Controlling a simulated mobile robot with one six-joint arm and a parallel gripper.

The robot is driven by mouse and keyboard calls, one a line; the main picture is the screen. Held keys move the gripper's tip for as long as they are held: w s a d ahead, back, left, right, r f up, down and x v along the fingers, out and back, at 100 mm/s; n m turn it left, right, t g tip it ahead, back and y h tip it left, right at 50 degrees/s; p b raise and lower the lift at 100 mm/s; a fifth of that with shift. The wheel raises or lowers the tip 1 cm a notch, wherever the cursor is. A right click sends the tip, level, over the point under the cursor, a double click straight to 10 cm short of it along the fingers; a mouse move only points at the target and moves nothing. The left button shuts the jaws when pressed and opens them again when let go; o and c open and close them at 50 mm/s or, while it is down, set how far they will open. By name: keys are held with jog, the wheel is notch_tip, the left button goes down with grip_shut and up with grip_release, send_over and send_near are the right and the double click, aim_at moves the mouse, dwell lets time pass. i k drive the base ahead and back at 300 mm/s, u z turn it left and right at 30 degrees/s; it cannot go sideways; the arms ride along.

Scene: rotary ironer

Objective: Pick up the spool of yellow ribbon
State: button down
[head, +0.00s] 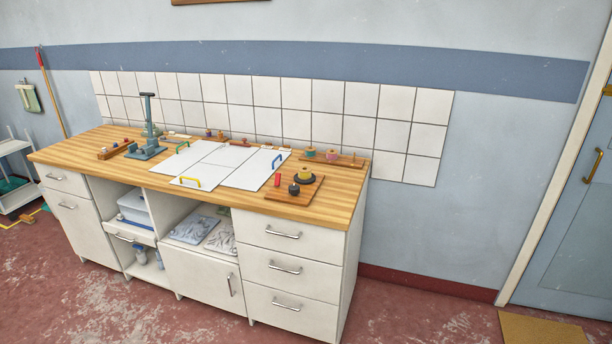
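A small yellow spool-like thing (305,173) sits on a dark round disc on a wooden board, near the right end of the worktop. It looks like the spool of yellow ribbon, but it is too small to be certain. My gripper is not in view.
The worktop (342,191) tops a white cabinet. A dark knob (294,189) stands close to the yellow thing. A grey upright device (149,130) stands left. Red floor in front is clear.

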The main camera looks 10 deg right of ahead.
aim_at(303, 174)
jog(key=u, duration=0.05)
jog(key=i, duration=0.95)
jog(key=z, duration=0.05)
